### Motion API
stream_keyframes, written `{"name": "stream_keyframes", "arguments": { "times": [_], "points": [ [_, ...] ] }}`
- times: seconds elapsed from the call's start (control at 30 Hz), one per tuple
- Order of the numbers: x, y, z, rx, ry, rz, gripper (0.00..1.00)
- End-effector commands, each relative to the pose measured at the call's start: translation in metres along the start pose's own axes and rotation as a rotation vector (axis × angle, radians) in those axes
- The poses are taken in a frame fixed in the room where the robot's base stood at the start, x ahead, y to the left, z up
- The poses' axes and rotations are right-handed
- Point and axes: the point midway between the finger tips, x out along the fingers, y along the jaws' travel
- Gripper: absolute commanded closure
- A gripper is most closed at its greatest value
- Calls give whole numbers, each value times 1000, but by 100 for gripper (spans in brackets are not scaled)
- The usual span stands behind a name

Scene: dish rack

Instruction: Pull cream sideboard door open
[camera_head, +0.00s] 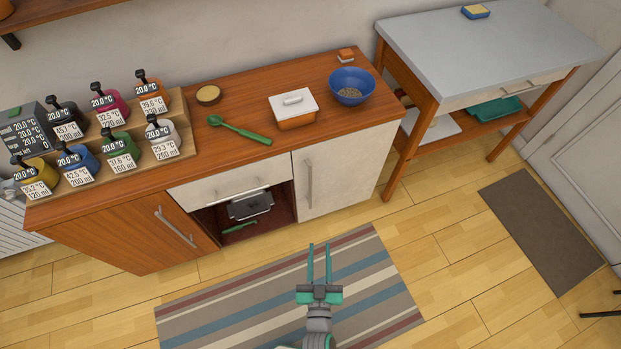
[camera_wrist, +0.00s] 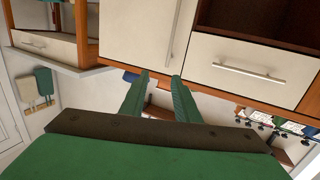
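The cream sideboard door (camera_head: 350,170) is at the right end of the wooden sideboard (camera_head: 262,165) and looks shut. Its upright metal bar handle (camera_head: 308,185) is near the door's left edge. My gripper (camera_head: 319,246) is in front of the sideboard, over the striped rug, with its two green fingers apart and nothing between them. In the wrist view the cream door (camera_wrist: 130,30) and its handle (camera_wrist: 175,28) are beyond my fingertips (camera_wrist: 161,77). The handle lines up roughly with the right finger. The fingers look apart from it.
Left of the door are an open niche with a dark pot (camera_head: 250,205) and a cream drawer (camera_head: 230,184). A blue bowl (camera_head: 351,86), an orange butter dish (camera_head: 294,109) and a green spoon (camera_head: 239,130) sit on top. A side table (camera_head: 490,50) stands right. The striped rug (camera_head: 215,310) is clear.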

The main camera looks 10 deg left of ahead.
Motion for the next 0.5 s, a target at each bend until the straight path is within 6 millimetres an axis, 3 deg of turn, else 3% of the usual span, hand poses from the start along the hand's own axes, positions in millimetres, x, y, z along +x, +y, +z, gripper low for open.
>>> {"name": "stream_keyframes", "arguments": {
  "times": [0.03, 0.3, 0.5],
  "points": [
    [21, 0, 7, -2, 12, -14, 71],
    [116, -6, 37, 4, 48, -100, 71],
    [172, -12, 46, 13, 57, -157, 71]
  ]
}}
